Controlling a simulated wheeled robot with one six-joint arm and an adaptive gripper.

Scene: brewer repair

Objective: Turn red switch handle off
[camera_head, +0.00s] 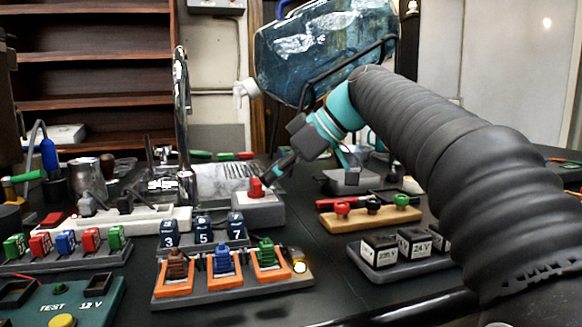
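A red handle (256,188) stands upright on a small grey box (258,209) near the middle of the bench. My gripper (280,171) comes down from the upper right, its tip just right of the red handle. I cannot tell whether they touch. The fingers look dark and narrow, and the gap between them cannot be made out. In front, a grey base (232,290) carries orange brackets with brown-red (177,264), blue (222,259) and green (266,250) handles. A lit round lamp (300,267) glows at its right end.
Blue number blocks (204,230) stand behind the orange brackets. A tap (182,120) and sink lie behind to the left. A wooden board with red and green knobs (370,216) and labelled cubes (413,244) sit to the right. A large blue water bottle (320,50) hangs above.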

